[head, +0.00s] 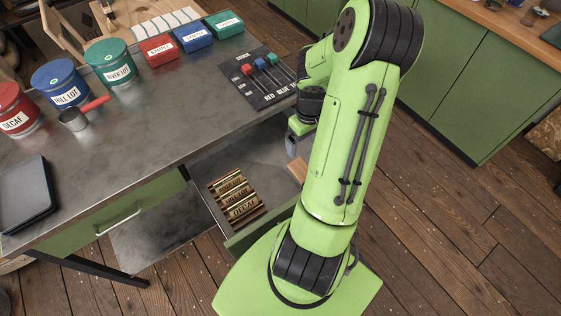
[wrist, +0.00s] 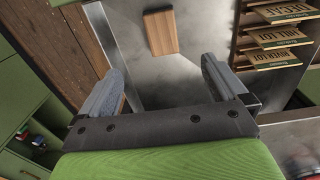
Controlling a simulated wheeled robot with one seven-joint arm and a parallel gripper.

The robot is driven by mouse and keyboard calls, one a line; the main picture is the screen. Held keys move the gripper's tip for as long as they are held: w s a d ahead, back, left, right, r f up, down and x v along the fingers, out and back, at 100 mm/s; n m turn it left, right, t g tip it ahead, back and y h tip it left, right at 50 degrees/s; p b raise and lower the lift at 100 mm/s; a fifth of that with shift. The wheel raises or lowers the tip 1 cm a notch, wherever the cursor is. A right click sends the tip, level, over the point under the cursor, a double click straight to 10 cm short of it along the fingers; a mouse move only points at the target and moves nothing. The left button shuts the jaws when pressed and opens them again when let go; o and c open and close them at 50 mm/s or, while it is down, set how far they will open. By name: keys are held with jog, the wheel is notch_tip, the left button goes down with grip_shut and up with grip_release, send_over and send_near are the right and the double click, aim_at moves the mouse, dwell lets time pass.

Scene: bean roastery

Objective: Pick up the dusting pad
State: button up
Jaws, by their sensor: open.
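A small wooden block, which looks like the dusting pad (wrist: 160,32), lies on the grey floor of the open drawer. In the head view its edge shows beside my arm (head: 297,171), which partly covers it. My gripper (wrist: 160,85) is open and empty. In the wrist view its two fingers are spread wide, and the block lies beyond the gap between them, apart from both. In the head view my gripper (head: 291,145) hangs over the drawer's right end, mostly hidden by my arm.
The open drawer (head: 236,240) also holds a wooden rack of label plates (head: 235,198). The bench top (head: 165,108) above carries tins, a scoop (head: 74,120), small boxes, a lever panel (head: 258,78) and a dark tray (head: 28,195). Bare drawer floor lies between rack and block.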

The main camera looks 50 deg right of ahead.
aim_at(301, 169)
jog(key=f+b, duration=0.1)
jog(key=f, duration=0.4)
jog(key=f+b, duration=0.1)
jog(key=f, duration=0.5)
jog(key=f+b, duration=0.2)
jog(key=f, duration=0.3)
jog(key=shift+w+f, duration=0.3)
jog(key=shift+f, duration=0.1)
jog(key=shift+r, duration=0.1)
jog(key=c, duration=1.1)
